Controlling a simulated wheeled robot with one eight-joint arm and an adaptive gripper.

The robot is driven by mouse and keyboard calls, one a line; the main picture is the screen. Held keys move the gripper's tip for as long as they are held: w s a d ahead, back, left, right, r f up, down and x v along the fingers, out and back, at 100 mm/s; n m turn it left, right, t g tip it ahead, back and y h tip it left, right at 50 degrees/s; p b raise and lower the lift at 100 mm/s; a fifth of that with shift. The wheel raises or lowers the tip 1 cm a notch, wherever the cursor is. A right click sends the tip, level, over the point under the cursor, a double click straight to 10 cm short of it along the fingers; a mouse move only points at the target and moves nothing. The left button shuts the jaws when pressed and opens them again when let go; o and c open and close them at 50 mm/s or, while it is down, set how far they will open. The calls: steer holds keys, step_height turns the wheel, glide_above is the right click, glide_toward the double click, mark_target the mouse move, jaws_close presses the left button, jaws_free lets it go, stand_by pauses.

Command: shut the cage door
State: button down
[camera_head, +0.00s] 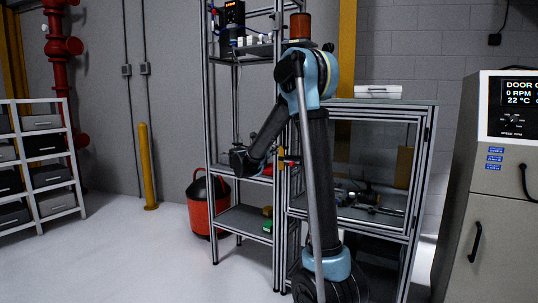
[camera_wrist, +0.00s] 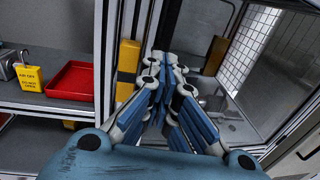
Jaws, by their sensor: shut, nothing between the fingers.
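The cage (camera_head: 427,150) is an aluminium-framed enclosure with clear panes, right of centre behind my arm in the head view. Its front, where the cage door would sit, is partly hidden by my arm, so I cannot tell how far the door is open. My gripper (camera_wrist: 167,72) is shut and empty. The head view hides the fingertips.
Floor at left is clear.

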steer(key=shift+x, duration=2.1)
